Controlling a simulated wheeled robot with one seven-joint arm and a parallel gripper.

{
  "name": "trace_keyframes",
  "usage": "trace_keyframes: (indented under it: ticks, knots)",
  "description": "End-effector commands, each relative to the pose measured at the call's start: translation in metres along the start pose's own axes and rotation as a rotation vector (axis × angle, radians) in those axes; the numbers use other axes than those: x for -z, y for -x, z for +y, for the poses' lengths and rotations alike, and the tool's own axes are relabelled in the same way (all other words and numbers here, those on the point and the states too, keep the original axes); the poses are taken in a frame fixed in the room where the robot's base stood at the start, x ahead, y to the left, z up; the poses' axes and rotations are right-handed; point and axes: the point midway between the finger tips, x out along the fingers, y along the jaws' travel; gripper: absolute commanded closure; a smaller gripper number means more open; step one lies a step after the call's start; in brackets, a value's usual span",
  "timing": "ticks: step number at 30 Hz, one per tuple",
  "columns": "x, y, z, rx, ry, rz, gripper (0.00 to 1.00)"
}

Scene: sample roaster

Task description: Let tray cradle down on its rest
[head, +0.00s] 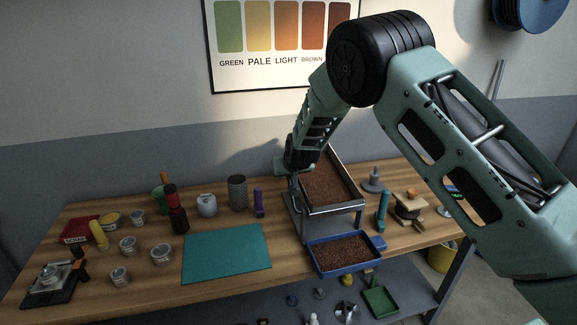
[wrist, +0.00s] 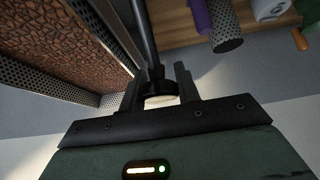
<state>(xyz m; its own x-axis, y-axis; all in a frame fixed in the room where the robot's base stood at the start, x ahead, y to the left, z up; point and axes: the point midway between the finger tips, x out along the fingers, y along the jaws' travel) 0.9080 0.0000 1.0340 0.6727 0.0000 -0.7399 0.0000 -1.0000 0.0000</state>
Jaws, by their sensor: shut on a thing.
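The metal tray cradle (head: 328,187), holding brown beans, is at the back right of the bench in the head view. It looks tilted, its back end higher than its front lip. A grey stand (head: 305,226) shows beneath it; contact with its rest cannot be seen. A blue tray (head: 318,265) of beans sits below the front lip. My gripper (head: 294,178) is at the cradle's left side. In the wrist view my gripper (wrist: 160,88) is shut on the cradle's dark handle (wrist: 143,35), and the cradle's perforated wall (wrist: 35,82) and beans are at left.
A teal mat (head: 227,254) lies left of the blue tray. A purple object (head: 258,204) and perforated cylinder (head: 237,193) stand left of my gripper. A teal tool (head: 382,210) and grey weight (head: 373,181) stand to the right. Several cups fill the left side.

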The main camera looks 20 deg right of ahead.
Motion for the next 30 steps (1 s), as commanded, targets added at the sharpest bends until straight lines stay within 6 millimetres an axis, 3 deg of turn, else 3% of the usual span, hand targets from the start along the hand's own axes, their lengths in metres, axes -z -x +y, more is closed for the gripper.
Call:
trace_keyframes:
  ticks: [14,30]
  knots:
    - [-0.002,-0.018,0.000,-0.001,0.001,-0.167,1.00]
    - [-0.004,-0.024,0.001,-0.001,0.000,-0.204,1.00]
